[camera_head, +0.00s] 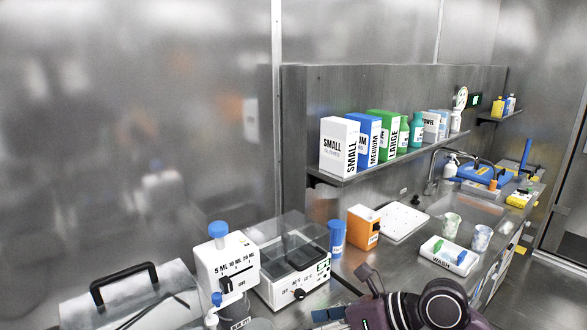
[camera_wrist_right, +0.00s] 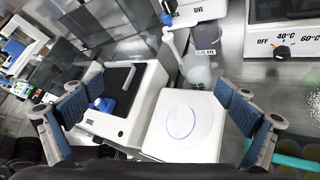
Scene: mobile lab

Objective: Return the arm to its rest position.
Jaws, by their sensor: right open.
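My right arm (camera_head: 425,305) comes into the head view at the bottom right, dark purple with grey joints. My right gripper shows in the right wrist view (camera_wrist_right: 157,108), with two blue-padded fingers spread wide apart. Nothing is held between them. Beyond the fingers are a white device with a round plate (camera_wrist_right: 181,122) and a white device with a dark top (camera_wrist_right: 125,85). In the head view part of the gripper is cut off by the lower edge. My left gripper is not in view.
A dispenser (camera_head: 222,268), a heated bath (camera_head: 295,285), a blue cup (camera_head: 336,238) and an orange box (camera_head: 363,227) stand near the right arm. A shelf (camera_head: 385,163) holds glove boxes above the counter.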

